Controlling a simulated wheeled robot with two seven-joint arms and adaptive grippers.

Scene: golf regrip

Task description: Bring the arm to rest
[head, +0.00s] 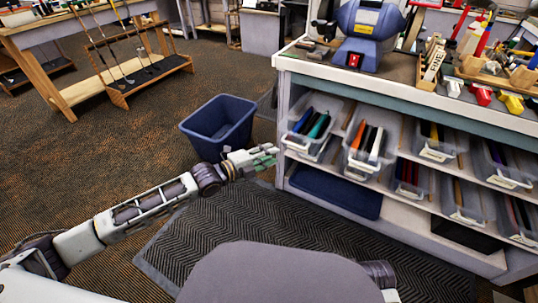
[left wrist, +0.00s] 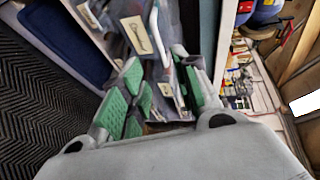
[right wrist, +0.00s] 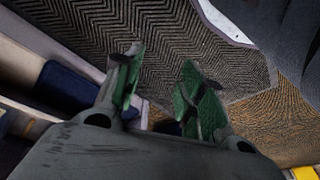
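My left gripper (head: 258,160) reaches out from the left in the head view, in front of the shelf unit and beside the blue bin. In the left wrist view its green-padded fingers (left wrist: 160,92) stand apart with nothing seen between them but the shelf bins behind. My right gripper (right wrist: 160,90) shows in the right wrist view, its green-padded fingers apart above the dark mat, with no held thing to be seen. It is hidden from the head view.
An open blue bin (head: 219,127) stands on the carpet. The workbench (head: 430,105) at right carries a grinder (head: 368,30) and tools, with clear bins (head: 312,125) on its shelves. A wooden club rack (head: 145,80) stands at left. The carpet between is clear.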

